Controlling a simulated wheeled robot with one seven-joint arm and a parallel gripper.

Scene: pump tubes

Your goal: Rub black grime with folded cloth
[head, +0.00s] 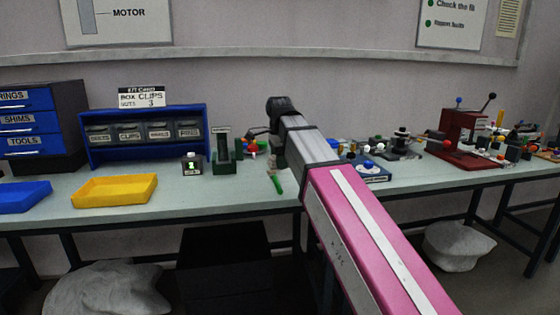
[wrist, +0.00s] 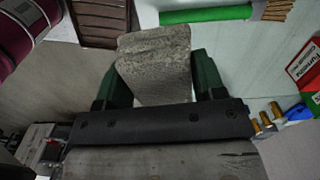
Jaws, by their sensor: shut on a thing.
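My gripper (wrist: 152,78) has dark green fingers, shut on either side of a grey, rough, block-shaped folded cloth (wrist: 154,55) in the wrist view. The cloth cannot be made out there. I cannot pick out black grime in either view. Whether the cloth touches a surface cannot be told.
A green-handled brush (wrist: 205,15) lies just beyond the cloth. A yellow tray (head: 115,190), a blue rack of bins (head: 145,150) and a green stand (head: 223,158) are to the left. A red machine (head: 466,140) and small parts are to the right.

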